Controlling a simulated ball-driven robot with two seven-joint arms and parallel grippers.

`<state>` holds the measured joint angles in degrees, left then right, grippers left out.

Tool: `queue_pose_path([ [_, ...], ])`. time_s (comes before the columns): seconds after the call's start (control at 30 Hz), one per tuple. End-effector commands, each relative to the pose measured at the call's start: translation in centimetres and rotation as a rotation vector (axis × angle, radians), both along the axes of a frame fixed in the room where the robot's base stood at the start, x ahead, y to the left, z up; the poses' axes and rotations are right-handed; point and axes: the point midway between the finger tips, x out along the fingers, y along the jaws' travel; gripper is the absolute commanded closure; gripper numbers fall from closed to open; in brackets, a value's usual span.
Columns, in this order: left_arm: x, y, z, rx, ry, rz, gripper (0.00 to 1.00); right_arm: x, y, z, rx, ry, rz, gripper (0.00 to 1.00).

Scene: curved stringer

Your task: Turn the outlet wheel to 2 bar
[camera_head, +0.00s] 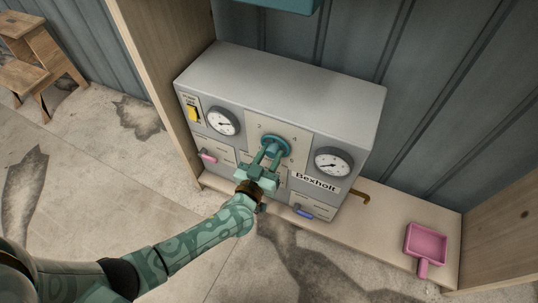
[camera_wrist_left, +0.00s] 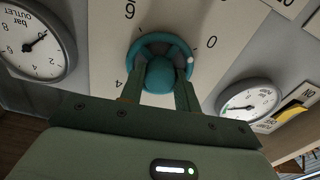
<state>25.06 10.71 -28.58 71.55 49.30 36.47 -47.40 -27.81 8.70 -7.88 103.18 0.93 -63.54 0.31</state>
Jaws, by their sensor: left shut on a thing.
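The teal outlet wheel (camera_head: 275,144) is on the front of the grey Bexholt box (camera_head: 280,82), inside a printed scale. In the left wrist view the wheel (camera_wrist_left: 161,48) has a pale dot on its rim at the right, facing a printed 0. My left gripper (camera_head: 268,157) is shut on the wheel; its two fingers (camera_wrist_left: 160,92) reach its hub from below. The outlet gauge (camera_head: 333,163) is right of the wheel. In the left wrist view the gauge (camera_wrist_left: 33,44) is at the left edge, partly cut off; I cannot read its value surely. My right gripper is out of view.
A second gauge (camera_head: 222,121) and a yellow switch (camera_head: 193,114) are left of the wheel. Pink (camera_head: 208,156) and blue (camera_head: 304,212) handles sit lower on the box. A brass pipe (camera_head: 361,197) sticks out right. A pink dustpan (camera_head: 426,245) lies on the wooden shelf.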

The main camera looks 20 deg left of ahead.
Motion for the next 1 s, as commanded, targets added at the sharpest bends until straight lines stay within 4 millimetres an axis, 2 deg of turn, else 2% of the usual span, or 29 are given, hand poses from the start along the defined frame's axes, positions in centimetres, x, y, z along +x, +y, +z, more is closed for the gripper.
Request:
queue_pose_path([
  [0.3, 0.0, -0.1, 0.3, 0.259, -0.009, 0.000, 0.91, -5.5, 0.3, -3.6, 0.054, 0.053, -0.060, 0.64],
  [0.5, 0.0, -0.1, 0.2, 0.450, -0.014, 0.000, 0.91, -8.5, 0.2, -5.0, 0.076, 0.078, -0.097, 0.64],
  [0.7, -0.1, 0.0, 0.1, 0.641, -0.019, -0.001, 0.91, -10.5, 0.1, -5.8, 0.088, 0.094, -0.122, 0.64],
  [1.0, -0.1, -0.1, -0.1, 0.926, -0.029, -0.002, 0.91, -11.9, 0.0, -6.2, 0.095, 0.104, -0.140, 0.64],
])
